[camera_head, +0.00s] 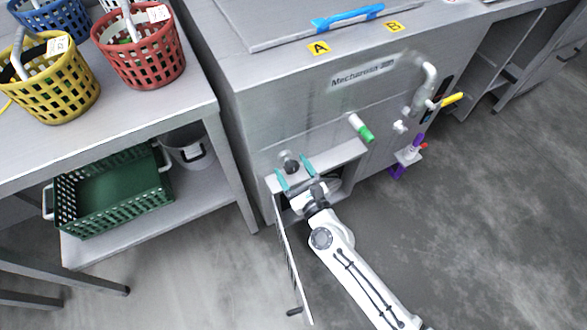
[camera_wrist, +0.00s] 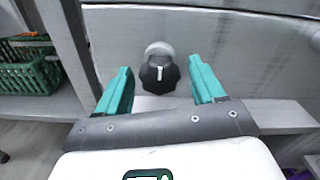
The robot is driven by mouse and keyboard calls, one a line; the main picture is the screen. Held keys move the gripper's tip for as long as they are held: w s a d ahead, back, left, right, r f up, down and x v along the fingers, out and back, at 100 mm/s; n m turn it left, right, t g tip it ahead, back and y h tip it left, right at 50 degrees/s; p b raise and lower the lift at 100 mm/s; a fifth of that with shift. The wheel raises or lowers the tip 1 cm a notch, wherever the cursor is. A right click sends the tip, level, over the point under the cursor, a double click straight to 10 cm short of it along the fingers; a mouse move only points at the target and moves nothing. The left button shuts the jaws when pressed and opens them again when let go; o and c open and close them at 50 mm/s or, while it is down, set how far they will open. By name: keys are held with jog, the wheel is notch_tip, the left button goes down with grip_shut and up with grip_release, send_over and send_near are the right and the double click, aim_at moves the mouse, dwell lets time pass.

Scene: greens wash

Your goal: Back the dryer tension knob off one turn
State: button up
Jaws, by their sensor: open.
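The tension knob (camera_wrist: 159,72) is a black knob with a white pointer line on a round light base, on the grey machine front. In the head view the knob (camera_head: 289,162) shows small above an open compartment. My gripper (camera_wrist: 160,88) is open, its two teal fingers to the left and right of the knob, with gaps on both sides. In the head view my gripper (camera_head: 293,172) is close to the knob. I cannot tell whether the fingertips reach as far as the knob.
An open door (camera_head: 291,262) hangs beside my arm below the compartment. A white and green handle (camera_head: 361,128) sticks out to the right of the knob. A table with yellow (camera_head: 62,88) and red (camera_head: 150,68) baskets stands left, a green crate (camera_head: 72,214) below. Floor at right is clear.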

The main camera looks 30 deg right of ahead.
jog(key=shift+c, duration=0.5)
jog(key=c, duration=0.9)
jog(key=shift+n, duration=0.6)
jog(key=shift+c, duration=0.2)
